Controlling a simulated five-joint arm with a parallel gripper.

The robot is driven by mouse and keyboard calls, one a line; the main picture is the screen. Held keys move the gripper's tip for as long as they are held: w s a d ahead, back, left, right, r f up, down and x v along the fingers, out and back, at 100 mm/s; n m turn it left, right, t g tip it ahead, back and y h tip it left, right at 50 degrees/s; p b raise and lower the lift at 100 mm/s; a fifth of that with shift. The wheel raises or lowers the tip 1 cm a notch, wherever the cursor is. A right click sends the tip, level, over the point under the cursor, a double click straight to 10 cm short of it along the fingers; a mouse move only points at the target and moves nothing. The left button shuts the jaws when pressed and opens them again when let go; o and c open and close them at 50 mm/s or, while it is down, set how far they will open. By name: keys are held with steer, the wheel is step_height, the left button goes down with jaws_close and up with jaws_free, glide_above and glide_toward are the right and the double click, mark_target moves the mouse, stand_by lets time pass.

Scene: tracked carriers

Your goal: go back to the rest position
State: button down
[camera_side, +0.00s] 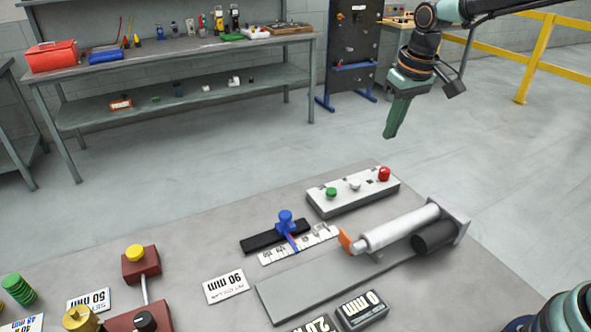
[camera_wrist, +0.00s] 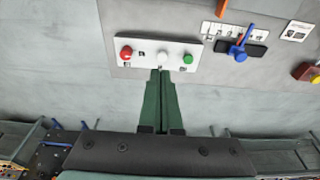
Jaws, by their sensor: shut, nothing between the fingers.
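My gripper (camera_side: 391,134) is shut and empty. It hangs in the air at the upper right of the side view, fingers pointing down, beyond the far edge of the work table (camera_side: 215,225) and clear of everything on it. In the wrist view my gripper (camera_wrist: 160,72) shows as two green fingers pressed together. Their tips overlap the near edge of the white button box in the picture, but they are apart from it in the side view.
A button box (camera_side: 353,191) with green, white and red buttons lies near the table's far edge. A cylinder actuator (camera_side: 400,228), a blue-knobbed slider (camera_side: 286,222) and a red box with a yellow button (camera_side: 141,264) stand on the table. Open floor surrounds my gripper.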

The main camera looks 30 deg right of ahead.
steer(key=s+d+r+t, duration=0.1)
steer(key=s+r+t, duration=0.2)
steer(key=s, duration=1.2)
steer(key=shift+r, duration=0.25)
